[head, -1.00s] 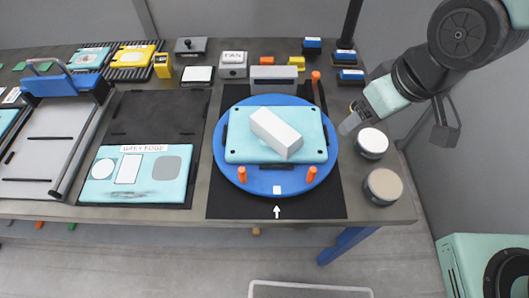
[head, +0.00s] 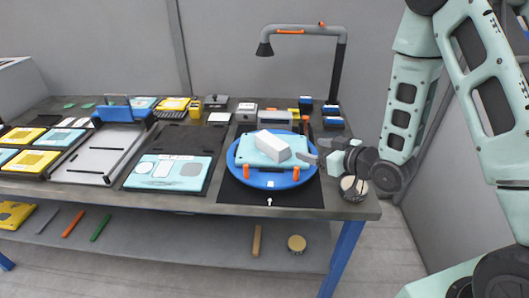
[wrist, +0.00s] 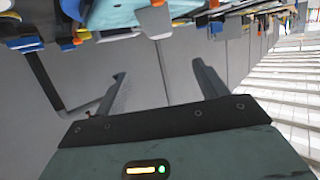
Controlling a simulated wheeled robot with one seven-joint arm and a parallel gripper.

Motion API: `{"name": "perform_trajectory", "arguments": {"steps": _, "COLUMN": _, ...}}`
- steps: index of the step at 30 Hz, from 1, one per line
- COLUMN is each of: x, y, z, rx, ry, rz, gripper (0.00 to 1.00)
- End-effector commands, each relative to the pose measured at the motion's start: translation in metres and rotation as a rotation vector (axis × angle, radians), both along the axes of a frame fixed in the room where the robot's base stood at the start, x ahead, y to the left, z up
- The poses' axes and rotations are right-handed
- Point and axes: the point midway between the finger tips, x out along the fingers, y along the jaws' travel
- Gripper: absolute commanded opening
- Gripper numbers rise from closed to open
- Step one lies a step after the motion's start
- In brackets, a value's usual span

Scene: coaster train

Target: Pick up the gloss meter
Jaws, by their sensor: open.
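No label marks the gloss meter, so I cannot tell for certain which item it is. A white oblong block (head: 273,145) lies on a teal panel (head: 258,161) on the round blue turntable (head: 262,183). A grey box (head: 275,118) stands just behind the turntable. My gripper (head: 316,151) is open and empty at the turntable's right side, its fingers pointing left, apart from the white block. In the wrist view my two fingers (wrist: 160,82) are spread with only wall visible between them; the table items lie along the top edge.
A lamp (head: 342,60) rises at the back right. A round tin (head: 353,188) stands under my wrist at the table's right edge. A grey tray frame (head: 95,155) and a teal panel on a black mat (head: 168,172) lie left.

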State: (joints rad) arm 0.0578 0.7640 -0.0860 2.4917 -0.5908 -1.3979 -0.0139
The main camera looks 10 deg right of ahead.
Motion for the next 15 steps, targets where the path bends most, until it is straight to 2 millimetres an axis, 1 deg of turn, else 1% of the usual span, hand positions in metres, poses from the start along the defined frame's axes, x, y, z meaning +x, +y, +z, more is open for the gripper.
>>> {"name": "perform_trajectory", "arguments": {"steps": 1, "x": 0.008, "y": 0.006, "z": 0.0, "rx": 0.0, "ry": 0.0, "rz": 0.004, "gripper": 0.72}}
{"name": "perform_trajectory", "arguments": {"steps": 9, "x": 0.056, "y": 0.031, "z": -0.016, "rx": 0.0, "ry": 0.0, "rz": 0.004, "gripper": 0.72}}
{"name": "perform_trajectory", "arguments": {"steps": 12, "x": 0.072, "y": 0.039, "z": -0.022, "rx": 0.0, "ry": 0.0, "rz": 0.004, "gripper": 0.72}}
{"name": "perform_trajectory", "arguments": {"steps": 15, "x": 0.084, "y": 0.045, "z": -0.027, "rx": 0.0, "ry": 0.001, "rz": 0.001, "gripper": 0.72}}
